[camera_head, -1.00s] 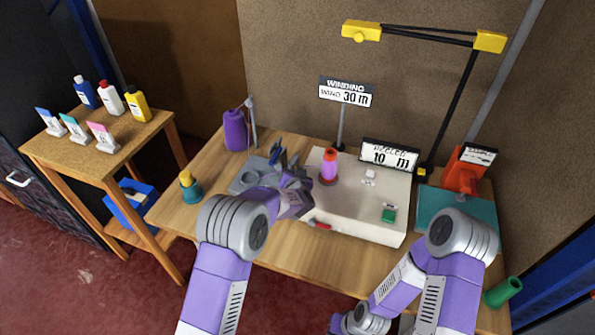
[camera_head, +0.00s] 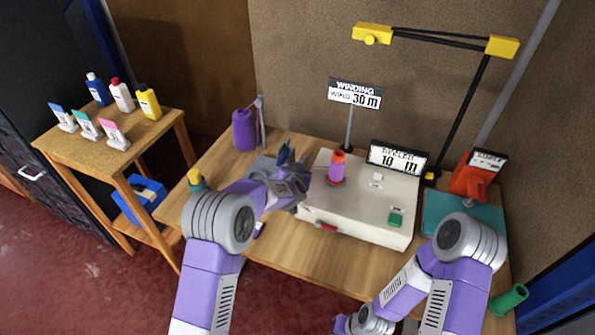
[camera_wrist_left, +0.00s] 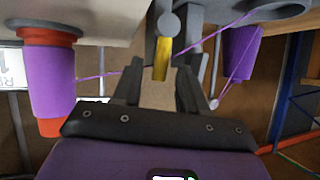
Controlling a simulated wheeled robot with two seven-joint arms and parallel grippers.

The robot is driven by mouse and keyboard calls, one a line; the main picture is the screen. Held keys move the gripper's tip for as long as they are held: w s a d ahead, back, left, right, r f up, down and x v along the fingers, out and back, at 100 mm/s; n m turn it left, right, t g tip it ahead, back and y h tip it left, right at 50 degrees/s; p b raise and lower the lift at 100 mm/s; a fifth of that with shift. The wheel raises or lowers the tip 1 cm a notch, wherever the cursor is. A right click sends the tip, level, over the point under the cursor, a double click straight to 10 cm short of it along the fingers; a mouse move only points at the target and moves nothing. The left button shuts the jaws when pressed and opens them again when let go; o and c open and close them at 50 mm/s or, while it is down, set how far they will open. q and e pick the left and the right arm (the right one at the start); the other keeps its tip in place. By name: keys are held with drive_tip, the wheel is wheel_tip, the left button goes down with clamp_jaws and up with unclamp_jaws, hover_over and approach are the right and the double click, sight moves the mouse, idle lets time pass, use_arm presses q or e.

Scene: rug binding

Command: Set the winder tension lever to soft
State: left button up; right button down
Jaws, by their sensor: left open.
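A grey unit (camera_head: 263,164) sits left of the box, largely hidden by my left gripper (camera_head: 293,187). In the left wrist view my left gripper (camera_wrist_left: 160,80) is open, and a yellow bar (camera_wrist_left: 162,58) below a grey round end (camera_wrist_left: 169,24) shows between its fingers; I cannot tell whether they touch. No soft marking is legible. My right gripper is out of view.
A purple thread cone (camera_head: 244,130) stands behind the grey unit. A yellow-topped teal piece (camera_head: 196,181) is at the table's left. A black-framed display (camera_head: 397,158) stands behind the box, and a teal pad (camera_head: 450,207) lies right.

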use_arm(q)
drive_tip(key=shift+s, duration=0.1)
drive_tip(key=p+v, duration=0.1)
drive_tip(key=v, duration=0.6)
drive_tip(key=shift+s, duration=0.2)
